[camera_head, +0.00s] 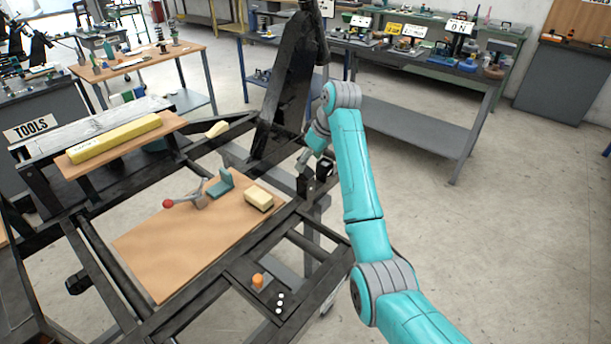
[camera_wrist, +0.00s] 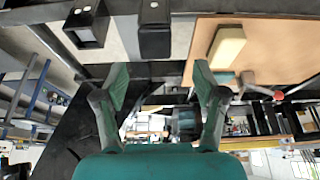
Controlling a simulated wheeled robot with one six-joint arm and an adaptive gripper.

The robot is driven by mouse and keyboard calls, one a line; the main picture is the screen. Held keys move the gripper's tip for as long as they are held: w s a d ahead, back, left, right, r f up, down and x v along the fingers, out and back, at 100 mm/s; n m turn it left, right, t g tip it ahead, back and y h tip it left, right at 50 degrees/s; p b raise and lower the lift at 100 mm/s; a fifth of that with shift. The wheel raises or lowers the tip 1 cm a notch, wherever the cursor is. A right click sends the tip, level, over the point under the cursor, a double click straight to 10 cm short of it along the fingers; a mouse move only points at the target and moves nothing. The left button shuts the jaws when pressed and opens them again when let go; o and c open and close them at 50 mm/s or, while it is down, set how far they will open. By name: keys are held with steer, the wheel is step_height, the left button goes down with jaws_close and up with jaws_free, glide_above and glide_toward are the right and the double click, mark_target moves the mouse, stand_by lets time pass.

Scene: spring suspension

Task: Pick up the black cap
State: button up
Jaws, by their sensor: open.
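Two black block-like pieces are near my gripper, and I cannot tell for sure which is the black cap. In the wrist view one is a solid black block (camera_wrist: 155,30) at top centre, beyond the fingertips. The other is a hollow black square piece (camera_wrist: 88,26) to its left, with a pale inside. My gripper (camera_wrist: 160,82) is open and empty, its two green fingers apart. In the head view my gripper (camera_head: 304,160) is just above the dark pieces (camera_head: 306,185) at the frame's right side, and partly hides that area.
A wooden board (camera_head: 190,250) on the black frame carries a cream block (camera_head: 259,198) and a red-knobbed clamp (camera_head: 199,196). A yellow bar (camera_head: 115,138) lies on the left shelf. A tall black upright (camera_head: 285,90) stands behind my gripper. Open floor lies to the right.

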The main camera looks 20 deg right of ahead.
mark_target(306, 169)
steer(key=shift+d+x, duration=0.15)
steer(key=shift+x, duration=1.2)
steer(key=shift+d+x, duration=0.1)
steer(key=shift+x, duration=1.25)
